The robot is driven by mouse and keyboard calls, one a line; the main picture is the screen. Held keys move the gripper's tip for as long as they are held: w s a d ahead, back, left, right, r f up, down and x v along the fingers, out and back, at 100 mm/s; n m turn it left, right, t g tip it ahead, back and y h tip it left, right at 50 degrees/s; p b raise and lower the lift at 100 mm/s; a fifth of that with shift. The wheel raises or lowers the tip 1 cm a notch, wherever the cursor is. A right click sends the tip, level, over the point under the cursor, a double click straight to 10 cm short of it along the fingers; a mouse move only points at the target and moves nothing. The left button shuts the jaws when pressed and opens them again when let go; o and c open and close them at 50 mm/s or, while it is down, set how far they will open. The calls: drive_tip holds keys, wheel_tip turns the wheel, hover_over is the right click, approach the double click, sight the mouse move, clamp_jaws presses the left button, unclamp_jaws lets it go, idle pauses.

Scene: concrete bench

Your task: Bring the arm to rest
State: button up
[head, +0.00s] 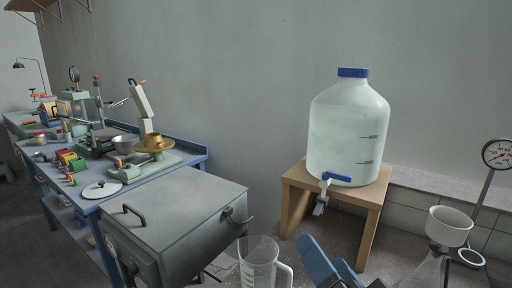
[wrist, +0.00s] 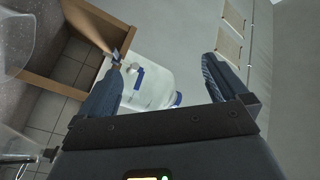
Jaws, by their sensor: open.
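My gripper (head: 326,254) shows at the bottom edge of the head view, right of centre, with its blue-grey fingers pointing up. In the wrist view my gripper (wrist: 162,66) has its two fingers spread wide with nothing between the tips. A large translucent carboy (head: 348,130) with a blue cap and a blue-handled tap (head: 326,184) stands upright on a wooden stand (head: 370,222). The carboy (wrist: 150,92) also shows beyond the fingers in the wrist view. The rest of my arm is mostly out of view.
A clear measuring jug (head: 260,262) stands close left of my gripper. A grey lidded box (head: 180,205) is further left, before a blue workbench (head: 140,185) crowded with tools. A funnel on a flask (head: 449,226) and a gauge (head: 496,153) are at right. The wall is bare.

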drive_tip(key=s+d+f+g+h, duration=0.1)
drive_tip(key=s+d+f+h, duration=0.15)
drive_tip(key=s+f, duration=0.45)
drive_tip(key=s+d+f+g+h, duration=0.1)
drive_tip(key=s+d+f+h, duration=0.2)
drive_tip(key=s, duration=0.7)
drive_tip(key=s+d+n, duration=0.2)
drive_tip(key=s+n, duration=0.1)
drive_tip(key=s, duration=0.5)
drive_tip(key=s+d+n+g, duration=0.1)
drive_tip(key=s+d+n, duration=0.1)
drive_tip(key=s, duration=0.7)
drive_tip(key=shift+d+f+n, duration=0.2)
drive_tip(key=shift+d+n, duration=0.2)
drive_tip(key=shift+d, duration=0.2)
